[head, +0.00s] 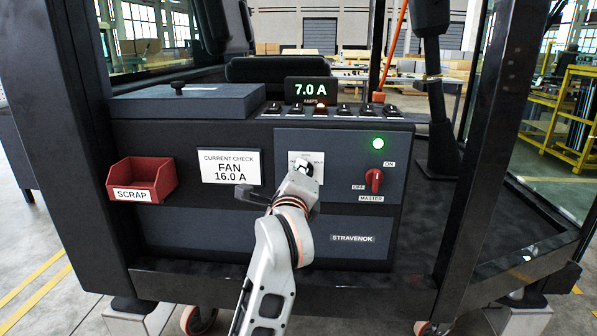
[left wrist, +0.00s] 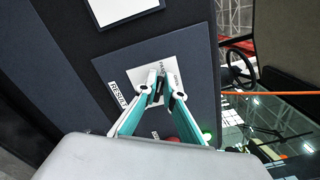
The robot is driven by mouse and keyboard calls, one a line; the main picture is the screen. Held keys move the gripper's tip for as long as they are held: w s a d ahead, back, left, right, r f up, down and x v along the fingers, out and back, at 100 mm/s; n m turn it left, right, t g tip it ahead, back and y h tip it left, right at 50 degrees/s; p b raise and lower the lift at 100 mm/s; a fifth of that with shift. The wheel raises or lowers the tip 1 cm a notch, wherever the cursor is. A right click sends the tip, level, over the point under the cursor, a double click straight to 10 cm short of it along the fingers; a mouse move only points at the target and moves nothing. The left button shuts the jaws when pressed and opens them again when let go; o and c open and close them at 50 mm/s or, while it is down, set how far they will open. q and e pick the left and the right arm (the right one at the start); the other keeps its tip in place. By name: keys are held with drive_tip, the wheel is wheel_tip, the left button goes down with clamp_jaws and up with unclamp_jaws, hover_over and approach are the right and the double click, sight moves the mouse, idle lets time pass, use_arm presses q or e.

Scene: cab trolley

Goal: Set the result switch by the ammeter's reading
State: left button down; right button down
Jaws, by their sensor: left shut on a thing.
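The ammeter (head: 310,91) on top of the console reads 7.0 A in green. A card (head: 229,167) on the front reads "CURRENT CHECK FAN 16.0 A". The result switch plate (head: 317,158) is white and largely covered by my left gripper (head: 302,168) in the head view. In the left wrist view the plate (left wrist: 143,63) lies beside the RESULT label (left wrist: 118,95). My left gripper (left wrist: 160,92) is shut on the small dark switch lever at the plate's middle. The lever's position is hard to tell. My right gripper is not in view.
The red master switch (head: 374,180) sits right of my arm, below a lit green lamp (head: 378,143). A red SCRAP bin (head: 142,180) hangs at the left. A row of small switches (head: 342,110) lines the console top. A dark cab post (head: 470,160) stands at the right.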

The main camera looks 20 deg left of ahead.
use_arm(q)
drive_tip(key=shift+f, duration=0.1)
drive_tip(key=c, duration=2.2)
unclamp_jaws()
drive_tip(key=shift+o, duration=0.2)
wheel_tip(320, 180, up, 10)
drive_tip(key=shift+r, duration=0.1)
